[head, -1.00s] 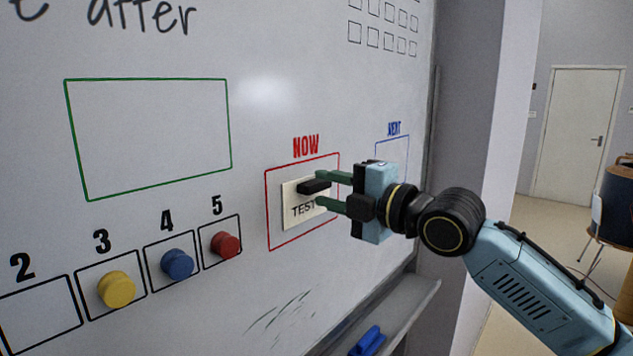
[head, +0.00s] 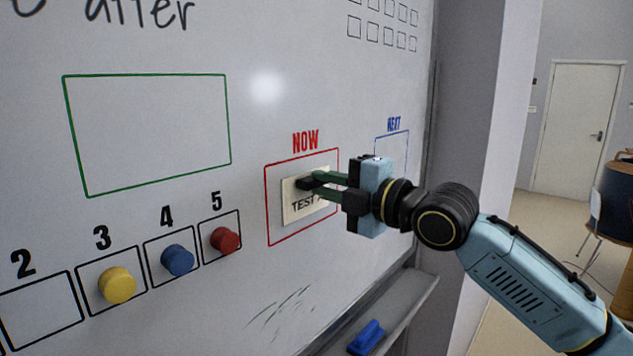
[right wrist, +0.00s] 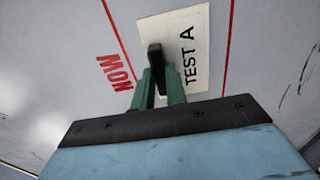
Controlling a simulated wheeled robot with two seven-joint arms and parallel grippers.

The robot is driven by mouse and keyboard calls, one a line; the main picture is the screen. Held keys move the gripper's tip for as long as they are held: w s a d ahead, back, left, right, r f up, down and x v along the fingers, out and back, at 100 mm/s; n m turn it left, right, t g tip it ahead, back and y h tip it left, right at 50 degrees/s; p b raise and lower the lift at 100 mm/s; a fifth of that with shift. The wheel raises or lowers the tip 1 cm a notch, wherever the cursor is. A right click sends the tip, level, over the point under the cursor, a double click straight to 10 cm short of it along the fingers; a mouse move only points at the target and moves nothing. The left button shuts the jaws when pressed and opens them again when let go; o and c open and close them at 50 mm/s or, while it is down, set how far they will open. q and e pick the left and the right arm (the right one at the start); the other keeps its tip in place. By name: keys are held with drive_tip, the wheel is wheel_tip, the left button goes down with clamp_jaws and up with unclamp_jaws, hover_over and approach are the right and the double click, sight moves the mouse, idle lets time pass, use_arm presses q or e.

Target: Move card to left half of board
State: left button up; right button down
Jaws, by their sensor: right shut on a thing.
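The cream card (head: 292,213) marked "TEST A" lies against the whiteboard (head: 255,135) inside the red "NOW" frame (head: 266,206). It has a black handle (head: 303,184) on its face. My right gripper (head: 313,182) comes in from the right and is shut on this handle. In the right wrist view the green fingers (right wrist: 158,75) close around the base of the black handle (right wrist: 154,55), and the card (right wrist: 196,75) shows behind. Whether the card touches the board or stands slightly off it, I cannot tell. My left gripper is out of view.
An empty green frame (head: 75,137) is drawn to the left. Yellow (head: 117,285), blue (head: 177,260) and red (head: 225,241) magnets sit in numbered boxes below. A blue "NEXT" frame (head: 408,150) is at right. A blue eraser-like object (head: 367,337) lies on the tray.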

drive_tip(key=shift+d, duration=0.1)
idle(0.3)
drive_tip(key=shift+s+d, duration=0.4)
drive_tip(key=shift+d, duration=0.15)
drive_tip(key=shift+s+d, duration=0.1)
drive_tip(key=shift+v, duration=2.55)
